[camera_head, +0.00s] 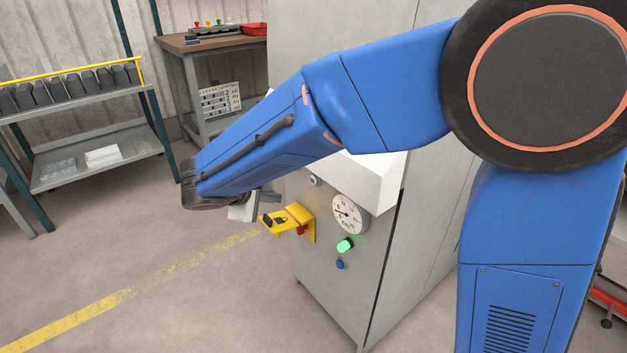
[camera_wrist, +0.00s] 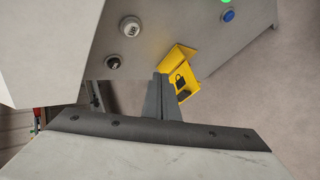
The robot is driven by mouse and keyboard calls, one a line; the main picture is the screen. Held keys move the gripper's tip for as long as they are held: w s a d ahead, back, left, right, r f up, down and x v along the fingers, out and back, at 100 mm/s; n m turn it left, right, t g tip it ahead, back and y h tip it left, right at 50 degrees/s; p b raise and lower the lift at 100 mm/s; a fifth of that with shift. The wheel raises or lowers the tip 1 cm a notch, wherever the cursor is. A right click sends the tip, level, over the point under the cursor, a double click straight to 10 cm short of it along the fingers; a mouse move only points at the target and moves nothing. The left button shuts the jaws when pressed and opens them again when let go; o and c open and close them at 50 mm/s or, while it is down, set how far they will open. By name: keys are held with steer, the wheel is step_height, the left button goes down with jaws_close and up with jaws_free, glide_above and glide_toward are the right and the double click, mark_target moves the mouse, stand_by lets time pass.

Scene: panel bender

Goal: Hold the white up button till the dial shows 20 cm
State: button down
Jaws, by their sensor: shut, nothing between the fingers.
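The white button (camera_wrist: 130,27) is on the grey machine front in the wrist view, with a black button (camera_wrist: 113,62) below it. A pale round button (camera_head: 314,181), which looks like the white one, shows in the head view. The dial (camera_head: 350,213) is a white round gauge with a red needle pointing left; its figures are too small to read surely. My gripper (camera_wrist: 160,76) is shut and empty, its fingertips in front of the panel, to the right of both buttons and apart from the white one.
A yellow bracket (camera_head: 298,214) with a padlock mark juts from the panel close to my fingers. A lit green button (camera_head: 345,245) and a blue button (camera_head: 341,264) sit below the dial. A white hood (camera_head: 373,181) overhangs the panel. The floor left of the machine is clear.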

mark_target(314, 180)
steer(key=shift+w+d, duration=0.1)
steer(key=shift+d, duration=0.05)
steer(key=w+d, duration=0.4)
steer(key=d, duration=0.3)
steer(key=shift+w, duration=0.4)
steer(key=shift+d, duration=0.1)
stand_by(1.8)
steer(key=shift+w+d, duration=0.2)
steer(key=shift+d, duration=0.05)
